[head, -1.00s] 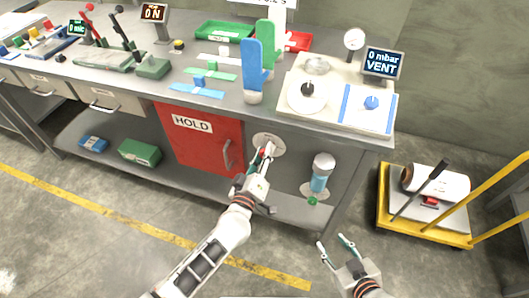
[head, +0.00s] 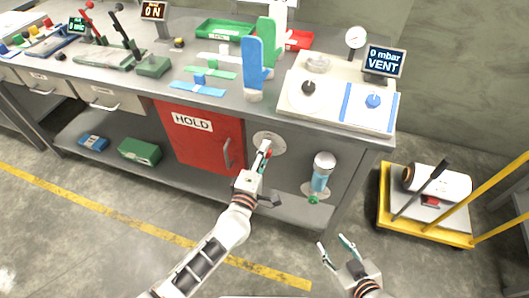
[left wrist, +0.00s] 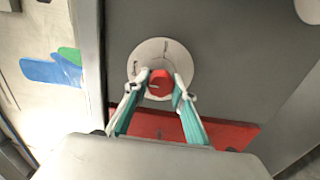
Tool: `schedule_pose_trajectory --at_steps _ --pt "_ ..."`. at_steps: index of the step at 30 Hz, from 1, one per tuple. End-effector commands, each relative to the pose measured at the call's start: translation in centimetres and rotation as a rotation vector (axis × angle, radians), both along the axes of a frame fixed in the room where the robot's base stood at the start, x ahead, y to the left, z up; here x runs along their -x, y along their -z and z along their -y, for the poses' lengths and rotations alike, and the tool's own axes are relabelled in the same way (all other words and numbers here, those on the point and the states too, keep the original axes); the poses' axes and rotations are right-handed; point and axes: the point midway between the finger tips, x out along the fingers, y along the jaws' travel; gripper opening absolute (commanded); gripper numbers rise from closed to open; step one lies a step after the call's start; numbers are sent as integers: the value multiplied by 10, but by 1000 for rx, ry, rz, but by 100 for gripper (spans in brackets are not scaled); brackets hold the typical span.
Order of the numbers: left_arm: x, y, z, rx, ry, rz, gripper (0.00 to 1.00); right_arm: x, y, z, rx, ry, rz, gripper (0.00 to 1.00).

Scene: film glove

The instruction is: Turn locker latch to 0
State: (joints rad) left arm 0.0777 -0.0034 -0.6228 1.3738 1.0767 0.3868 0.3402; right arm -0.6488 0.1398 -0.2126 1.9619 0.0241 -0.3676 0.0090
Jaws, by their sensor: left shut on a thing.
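The locker latch is a red knob (left wrist: 160,84) on a pale round dial plate (left wrist: 146,55) with thin marks. The plate (head: 277,142) is on the grey panel just right of the red HOLD locker door (head: 190,145). My left gripper (head: 265,149) is at the plate, its fingers shut on the red knob. In the left wrist view my left gripper (left wrist: 161,90) has one finger on each side of the knob. I cannot read which mark the knob points to. My right gripper (head: 337,246) is open and empty above the floor at lower right.
The bench (head: 180,104) above holds a blue glove form (head: 252,68), a green one (head: 268,45) and a VENT display (head: 384,62). A yellow cart (head: 425,232) is at the right.

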Motion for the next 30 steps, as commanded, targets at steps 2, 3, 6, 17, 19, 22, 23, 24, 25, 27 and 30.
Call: schedule_pose_trajectory --at_steps 2,3,6,17,19,22,23,24,25,27,30 --pt "0 0 0 14 0 -5 3 0 0 0 0 0 0 40" --pt "0 0 0 20 0 -6 3 0 0 0 0 0 0 40" --pt "0 0 0 28 -1 -9 3 0 1 0 0 0 0 40" --pt "0 0 0 30 -1 -10 3 0 0 0 0 0 0 40" --pt "0 0 0 30 -1 -10 40 0 0 0 0 0 0 40" --pt "0 0 0 29 -1 -10 42 0 0 0 0 0 0 40" --pt "0 0 0 29 -1 -10 42 0 0 0 0 0 0 40" --pt "0 0 0 29 -1 -10 42 0 0 0 0 0 0 40" --pt "0 0 0 29 0 -10 42 0 1 0 0 0 0 40" --pt "0 0 0 29 0 -10 42 0 0 0 0 0 0 40" --pt "1 0 0 29 0 -10 42 0 1 2 4 -1 -2 40"
